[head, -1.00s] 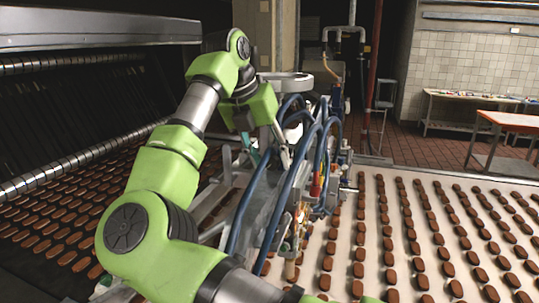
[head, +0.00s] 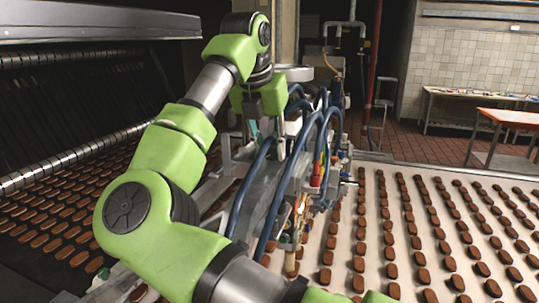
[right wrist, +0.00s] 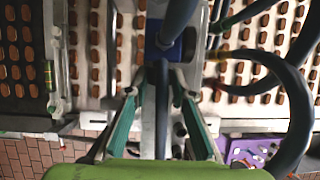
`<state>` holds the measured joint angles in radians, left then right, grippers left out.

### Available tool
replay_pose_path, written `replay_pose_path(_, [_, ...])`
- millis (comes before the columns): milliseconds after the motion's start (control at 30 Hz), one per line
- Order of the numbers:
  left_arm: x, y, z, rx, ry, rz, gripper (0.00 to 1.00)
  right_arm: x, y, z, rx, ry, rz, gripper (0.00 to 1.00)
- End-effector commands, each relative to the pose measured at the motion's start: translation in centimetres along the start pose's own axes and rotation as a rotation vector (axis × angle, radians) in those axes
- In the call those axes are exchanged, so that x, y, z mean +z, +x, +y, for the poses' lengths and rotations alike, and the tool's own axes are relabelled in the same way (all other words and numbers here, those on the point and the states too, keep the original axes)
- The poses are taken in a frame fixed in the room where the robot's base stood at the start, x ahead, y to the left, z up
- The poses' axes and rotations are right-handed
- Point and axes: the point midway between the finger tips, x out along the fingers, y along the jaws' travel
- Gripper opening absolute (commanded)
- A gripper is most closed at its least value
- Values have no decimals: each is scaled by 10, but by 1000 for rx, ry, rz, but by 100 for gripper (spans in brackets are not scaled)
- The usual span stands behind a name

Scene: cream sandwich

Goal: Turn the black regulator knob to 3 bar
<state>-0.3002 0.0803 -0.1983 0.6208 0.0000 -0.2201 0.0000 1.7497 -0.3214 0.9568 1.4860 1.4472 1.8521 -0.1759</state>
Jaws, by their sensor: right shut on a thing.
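My right gripper (head: 279,146) reaches down at the far end of the grey depositing machine (head: 262,194), among its blue hoses. In the right wrist view its two teal-padded fingers close from both sides on a narrow dark part (right wrist: 163,76), which I take to be the black regulator knob. The fingertips touch it below a blue fitting (right wrist: 165,48). In the head view the hand and hoses hide the knob. No scale or pointer is readable, so I cannot tell the pressure. My left gripper is not in view.
Blue hoses (head: 329,128) arch close to the hand, and a thick one loops at the right of the wrist view (right wrist: 300,110). Rows of brown biscuits lie on the pale belt (head: 345,230). An orange-topped table (head: 512,119) stands far right.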

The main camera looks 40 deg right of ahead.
Motion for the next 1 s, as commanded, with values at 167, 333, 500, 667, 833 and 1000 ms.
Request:
replay_pose_path(167, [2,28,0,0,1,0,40,-2,5,-3,132,56,-3,1])
replay_pose_path(333, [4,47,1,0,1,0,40,-2,5,-5,246,103,-4,1])
replay_pose_path(500, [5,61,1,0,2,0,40,-1,4,-6,339,140,-3,1])
replay_pose_path(667, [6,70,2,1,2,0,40,-1,3,-7,398,164,-3,1])
replay_pose_path(833, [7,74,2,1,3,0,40,-1,2,-8,429,177,-3,1])
replay_pose_path(1000, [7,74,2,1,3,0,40,0,1,-8,438,181,-2,1])
